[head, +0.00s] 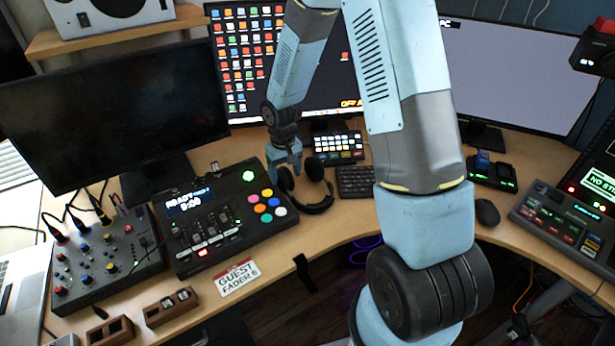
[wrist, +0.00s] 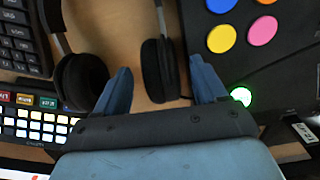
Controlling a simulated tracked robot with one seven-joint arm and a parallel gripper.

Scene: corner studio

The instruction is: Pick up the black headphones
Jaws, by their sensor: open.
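The black headphones (head: 313,208) lie on the wooden desk, between the mixer with coloured buttons and the keyboard. My gripper (head: 286,165) is at the back of the headphones, by the ear cups. In the wrist view the two blue fingers of my gripper (wrist: 160,88) are spread apart. One ear cup (wrist: 158,70) shows between the fingers; the other ear cup (wrist: 82,80) is outside, beside the left finger. The lower edge of that left cup is partly hidden by my gripper. Nothing is clearly held.
The mixer with coloured buttons (head: 222,215) is close on the left. A lit button pad (head: 338,145) and a black keyboard (head: 356,181) are close on the right. Monitors (head: 105,105) stand behind. A GUEST FADER 6 card (head: 237,277) lies near the desk's front edge.

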